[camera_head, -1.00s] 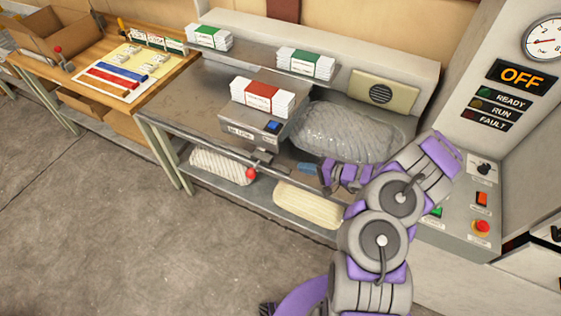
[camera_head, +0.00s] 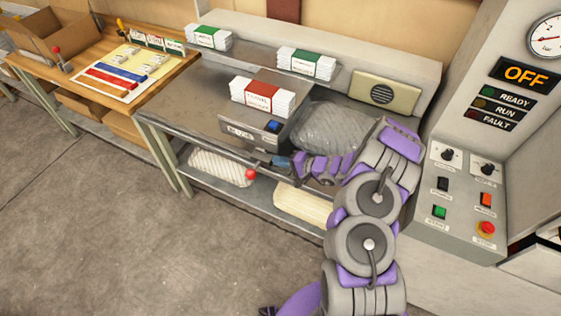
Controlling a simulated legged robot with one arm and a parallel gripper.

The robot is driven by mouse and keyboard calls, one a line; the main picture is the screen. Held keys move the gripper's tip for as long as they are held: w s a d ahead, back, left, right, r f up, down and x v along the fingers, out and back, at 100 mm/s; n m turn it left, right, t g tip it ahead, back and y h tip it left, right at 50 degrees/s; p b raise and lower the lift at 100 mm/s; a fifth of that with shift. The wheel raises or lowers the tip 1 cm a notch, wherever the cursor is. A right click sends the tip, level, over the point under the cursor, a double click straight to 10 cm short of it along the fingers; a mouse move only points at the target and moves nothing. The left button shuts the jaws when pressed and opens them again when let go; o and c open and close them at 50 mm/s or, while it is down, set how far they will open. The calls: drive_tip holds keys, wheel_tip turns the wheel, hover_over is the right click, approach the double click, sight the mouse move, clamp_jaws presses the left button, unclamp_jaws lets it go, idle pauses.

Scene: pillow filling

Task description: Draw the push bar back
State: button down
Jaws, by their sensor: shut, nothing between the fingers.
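A lever with a red ball knob (camera_head: 250,174) sticks out at the front edge of the metal bench, below the grey box unit (camera_head: 250,130). I cannot tell for sure whether it is the push bar. My gripper (camera_head: 281,162) is shut and empty at the bench's front edge, just right of the lever's stem. A small gap seems to remain, but contact is hard to judge. My arm comes in from the right and covers part of the bench front and of a grey, shiny bag (camera_head: 325,123) behind it.
Pale pillows (camera_head: 222,168) lie on the lower shelf. A control panel (camera_head: 463,200) reading OFF stands right. The floor (camera_head: 110,220) in front is clear.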

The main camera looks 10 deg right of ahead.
sight(268, 156)
drive_tip(key=shift+w+a+b, duration=0.7)
drive_tip(key=shift+w+a, duration=0.05)
drive_tip(key=shift+a, duration=0.25)
drive_tip(key=shift+w+a+b, duration=0.65)
drive_tip(key=shift+w+a, duration=0.05)
drive_tip(key=shift+a, duration=0.3)
